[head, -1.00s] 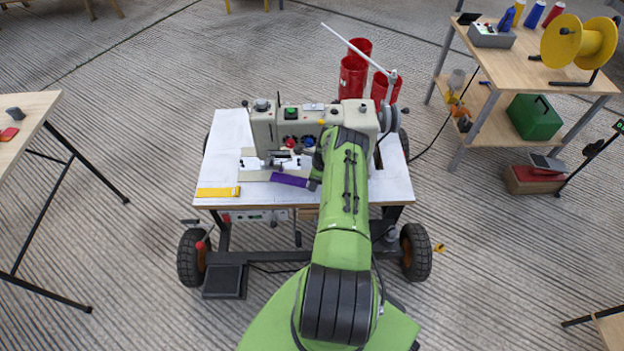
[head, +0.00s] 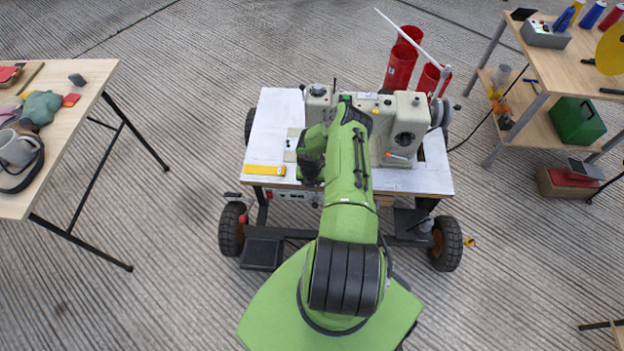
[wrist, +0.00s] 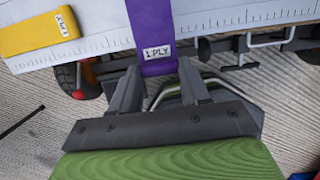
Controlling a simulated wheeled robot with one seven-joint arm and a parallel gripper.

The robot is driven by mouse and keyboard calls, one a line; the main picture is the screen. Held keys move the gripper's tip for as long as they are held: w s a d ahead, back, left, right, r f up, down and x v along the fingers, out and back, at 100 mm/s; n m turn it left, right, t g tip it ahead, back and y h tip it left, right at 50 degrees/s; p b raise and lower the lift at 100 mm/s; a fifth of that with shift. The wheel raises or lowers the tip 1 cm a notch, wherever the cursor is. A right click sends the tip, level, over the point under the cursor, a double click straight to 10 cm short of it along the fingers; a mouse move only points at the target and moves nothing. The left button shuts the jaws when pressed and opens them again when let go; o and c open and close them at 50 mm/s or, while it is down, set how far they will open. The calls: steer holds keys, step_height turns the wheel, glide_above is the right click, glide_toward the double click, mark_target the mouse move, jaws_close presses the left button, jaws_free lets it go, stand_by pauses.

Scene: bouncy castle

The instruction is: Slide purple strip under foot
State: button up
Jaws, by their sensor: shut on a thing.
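The sewing machine (head: 403,118) is pale and stands on a white-topped wheeled table (head: 268,128). My arm crosses in front of its left part, so the presser foot is hidden in the head view. My gripper (wrist: 162,82) is shut on the purple strip (wrist: 151,28), near the end labelled "1 PLY". The strip runs from the jaws across the table's front edge and out of the top of the wrist view. In the head view my gripper (head: 311,168) is at the table's front, left of the machine's body, and the strip is hidden.
A yellow "1 PLY" strip (head: 265,170) lies at the table's front left and shows in the wrist view (wrist: 38,33). Red cylinders (head: 401,65) stand behind the machine. A cluttered wooden table (head: 80,130) is at left, a two-level bench (head: 535,75) at right.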

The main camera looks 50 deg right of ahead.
steer(key=b+x, duration=0.3)
steer(key=x, duration=0.1)
steer(key=shift+f+b, duration=0.1)
steer(key=shift+b, duration=0.25)
steer(key=w+d+b, duration=0.1)
steer(key=b, duration=0.1)
steer(key=w+d+b, duration=0.1)
steer(key=d+b, duration=0.1)
steer(key=b, duration=0.1)
steer(key=shift+w+d+f, duration=0.25)
steer(key=shift+w+d, duration=0.1)
steer(key=shift+w, duration=0.05)
steer(key=shift+w+d+r+b, duration=0.2)
steer(key=shift+w+d+b, duration=0.35)
steer(key=shift+d, duration=0.15)
steer(key=o, duration=0.9)
steer(key=p+v, duration=0.6)
steer(key=v, duration=0.9)
steer(key=shift+a+r+p, duration=0.1)
steer(key=shift+r+p, duration=0.2)
steer(key=shift+p, duration=0.1)
